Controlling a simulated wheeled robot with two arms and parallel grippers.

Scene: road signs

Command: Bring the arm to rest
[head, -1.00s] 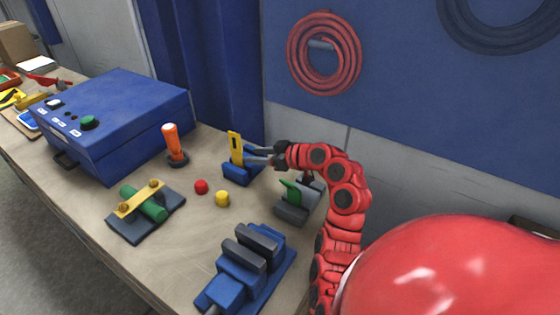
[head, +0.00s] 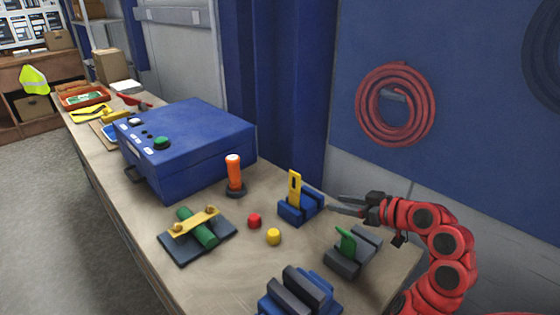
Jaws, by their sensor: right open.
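My right gripper (head: 345,204) is at the end of the red arm, over the back right part of the workbench (head: 202,274). Its jaws are open and empty, pointing left. A yellow upright plate (head: 294,188) stands in a blue holder (head: 300,211) just left of the fingertips; the fingers look apart from the plate. A green piece (head: 345,240) stands in a grey holder (head: 350,259) below the gripper. My left gripper is not in view.
A blue box (head: 190,140) with buttons stands at the back left. An orange-handled tool (head: 234,172), a green cylinder under a yellow bar (head: 197,226), a red knob (head: 254,221), a yellow knob (head: 273,237) and a blue vise (head: 300,295) are on the bench.

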